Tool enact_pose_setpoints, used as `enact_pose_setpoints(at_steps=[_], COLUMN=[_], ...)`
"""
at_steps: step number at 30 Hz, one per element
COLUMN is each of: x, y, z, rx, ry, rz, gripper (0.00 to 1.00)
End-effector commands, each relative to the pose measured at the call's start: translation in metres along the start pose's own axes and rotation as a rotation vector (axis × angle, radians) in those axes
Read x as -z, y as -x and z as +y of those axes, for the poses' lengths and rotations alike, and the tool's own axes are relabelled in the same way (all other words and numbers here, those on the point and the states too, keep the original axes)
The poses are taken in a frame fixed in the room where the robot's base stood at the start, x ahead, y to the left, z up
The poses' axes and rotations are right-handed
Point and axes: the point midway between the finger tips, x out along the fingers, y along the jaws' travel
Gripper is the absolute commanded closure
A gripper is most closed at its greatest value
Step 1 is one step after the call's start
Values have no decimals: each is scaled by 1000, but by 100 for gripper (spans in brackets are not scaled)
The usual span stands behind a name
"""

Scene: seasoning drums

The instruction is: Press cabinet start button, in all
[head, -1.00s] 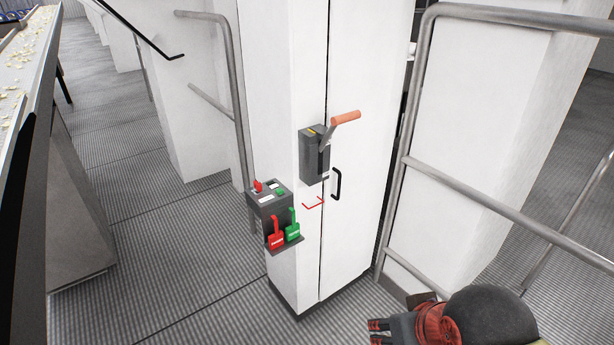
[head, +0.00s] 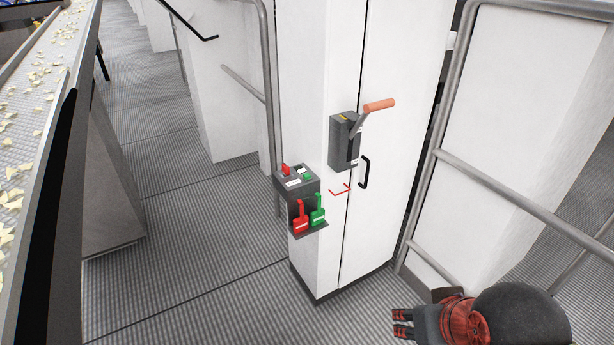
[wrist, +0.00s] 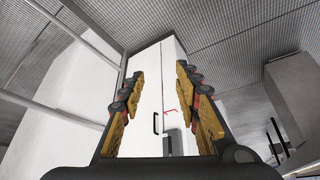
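The tall white cabinet (head: 362,220) stands near the middle of the head view and also shows in the wrist view (wrist: 152,75). A dark control box (head: 312,188) is on its left side, with a green button (head: 307,177) and a red control (head: 286,169) on top. A red tag (head: 300,220) and a green tag (head: 318,211) sit on a small ledge below. My gripper (head: 400,323) is low at the right, in front of the cabinet and well apart from the box. In the wrist view its fingers (wrist: 158,80) are spread with nothing between them.
A switch box (head: 344,142) with an orange lever (head: 379,105) and a black door handle (head: 365,172) stick out from the cabinet front. Metal railings stand left (head: 270,80) and right (head: 520,205). A conveyor (head: 40,95) runs along the left. Ribbed floor (head: 190,300) before the cabinet is clear.

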Motion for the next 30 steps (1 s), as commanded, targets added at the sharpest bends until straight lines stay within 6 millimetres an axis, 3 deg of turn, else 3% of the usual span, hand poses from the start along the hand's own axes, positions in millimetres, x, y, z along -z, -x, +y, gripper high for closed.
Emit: enact_pose_setpoints(at_steps=[16, 30], x=[0, 0], y=[0, 0], z=[0, 0], rx=[0, 0], ry=[0, 0], rz=[0, 0], gripper=[100, 100])
